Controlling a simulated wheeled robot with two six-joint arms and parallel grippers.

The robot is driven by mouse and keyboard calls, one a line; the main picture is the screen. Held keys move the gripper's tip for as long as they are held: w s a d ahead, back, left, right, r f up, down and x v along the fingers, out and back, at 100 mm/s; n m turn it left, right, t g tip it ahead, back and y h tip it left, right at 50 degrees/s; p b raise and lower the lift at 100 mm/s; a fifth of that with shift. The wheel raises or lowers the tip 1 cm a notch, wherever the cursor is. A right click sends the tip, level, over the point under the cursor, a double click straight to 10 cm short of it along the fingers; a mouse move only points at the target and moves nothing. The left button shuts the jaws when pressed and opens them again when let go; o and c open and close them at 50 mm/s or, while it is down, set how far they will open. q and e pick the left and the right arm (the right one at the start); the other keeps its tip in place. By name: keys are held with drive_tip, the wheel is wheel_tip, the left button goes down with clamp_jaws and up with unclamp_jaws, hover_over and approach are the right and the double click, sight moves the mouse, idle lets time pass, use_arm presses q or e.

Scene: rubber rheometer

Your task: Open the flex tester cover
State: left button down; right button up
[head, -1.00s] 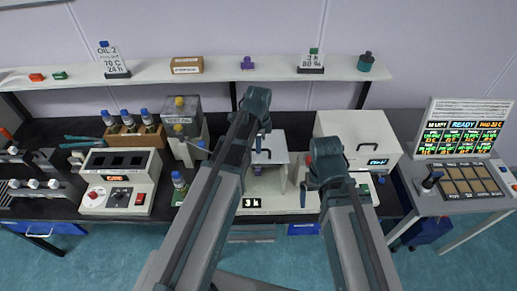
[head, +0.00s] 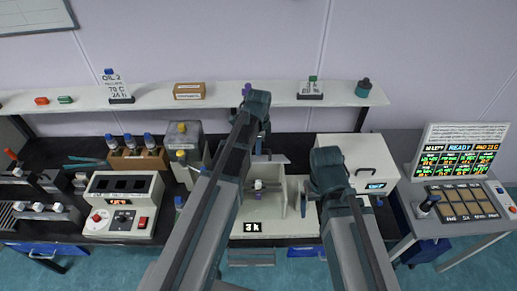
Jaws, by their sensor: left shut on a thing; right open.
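The flex tester (head: 285,230) is the pale box in the middle of the bench with a small "3 k" display. Its front is open, and a small mechanism (head: 258,190) shows inside. The cover (head: 280,158) is raised and seen nearly edge-on at the back top of the tester. My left gripper (head: 260,152) reaches down at the cover's edge and is shut on it; my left arm hides part of the cover and the tester's left side. My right gripper (head: 303,205) is open and empty, at the tester's right side, partly hidden by its own arm.
A white box (head: 350,150) with a handle stands right of the tester. A control unit (head: 120,205) with knobs, a bottle rack (head: 140,158) and grey canisters (head: 185,140) stand to the left. A console with a screen (head: 462,150) is at far right. A shelf (head: 220,97) runs behind.

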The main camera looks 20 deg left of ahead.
use_arm(q)
drive_tip(key=shift+w+a+r+p, duration=0.15)
drive_tip(key=shift+w+r+p, duration=0.1)
drive_tip(key=shift+w, duration=0.25)
drive_tip(key=shift+w+a+r+p, duration=0.1)
drive_tip(key=shift+w+r, duration=0.15)
drive_tip(key=shift+w, duration=0.2)
drive_tip(key=w+a+g, duration=0.2)
drive_tip(key=w, duration=0.4)
drive_tip(key=w+a+r+g+h, duration=0.1)
drive_tip(key=w+g, duration=0.2)
drive_tip(key=w, duration=0.4)
drive_tip(key=shift+w+a+r+g+h, duration=0.15)
drive_tip(key=shift+a+r+g+h, duration=0.15)
drive_tip(key=shift+a, duration=0.1)
drive_tip(key=c, duration=0.9)
unclamp_jaws()
